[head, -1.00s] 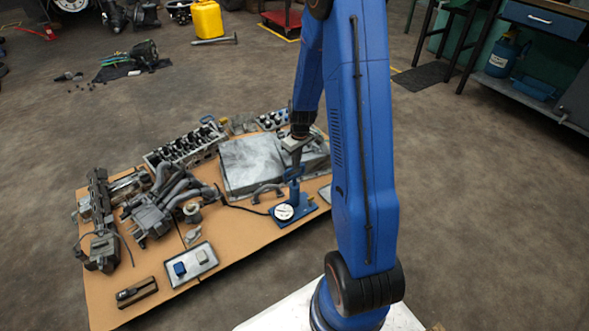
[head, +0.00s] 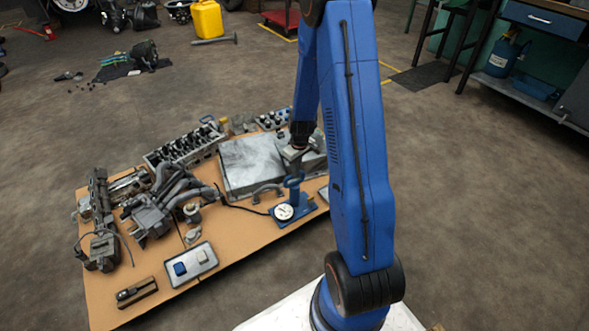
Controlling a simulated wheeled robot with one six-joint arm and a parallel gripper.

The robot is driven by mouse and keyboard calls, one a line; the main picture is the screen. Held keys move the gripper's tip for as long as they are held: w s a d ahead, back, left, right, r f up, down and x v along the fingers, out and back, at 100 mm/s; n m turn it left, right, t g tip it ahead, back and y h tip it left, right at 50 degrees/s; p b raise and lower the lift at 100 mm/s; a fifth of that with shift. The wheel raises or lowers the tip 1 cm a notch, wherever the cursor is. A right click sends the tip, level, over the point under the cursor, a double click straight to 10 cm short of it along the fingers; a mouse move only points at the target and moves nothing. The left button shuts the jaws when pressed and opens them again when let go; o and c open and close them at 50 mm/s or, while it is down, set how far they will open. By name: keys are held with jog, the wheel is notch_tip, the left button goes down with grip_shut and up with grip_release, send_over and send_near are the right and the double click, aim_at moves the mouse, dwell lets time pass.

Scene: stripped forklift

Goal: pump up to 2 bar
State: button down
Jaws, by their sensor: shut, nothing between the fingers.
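A blue pump (head: 294,206) with an upright body and a flat base stands on the cardboard. A round white-faced gauge (head: 284,212) sits at its left front, its needle too small to read. My gripper (head: 293,170) is shut and points down directly above the pump's blue handle (head: 293,183). The fingertips look to be at or touching the handle's top; the exact contact is too small to tell. The handle is low, close to the pump body. A dark hose runs left from the pump.
A grey tray (head: 191,264) with a blue and a pale block lies at the front left. Engine parts, including a manifold (head: 165,200) and a large grey cover (head: 250,163), crowd the cardboard behind and left. Bare cardboard lies in front of the pump.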

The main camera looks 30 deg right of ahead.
jog(key=s, duration=0.2)
jog(key=s+r, duration=0.1)
jog(key=shift+d+r, duration=0.1)
jog(key=shift+d, duration=0.2)
jog(key=shift+r, duration=0.1)
notch_tip(320, 180, up, 17)
jog(key=s, duration=0.1)
jog(key=shift+s+d, duration=0.25)
jog(key=shift+s, duration=0.1)
dwell(0.4)
dwell(1.7)
jog(key=w+f, duration=0.4)
jog(key=f, duration=0.3)
jog(key=shift+a+f, duration=0.2)
jog(key=shift+a, duration=0.25)
jog(key=shift+f, duration=0.1)
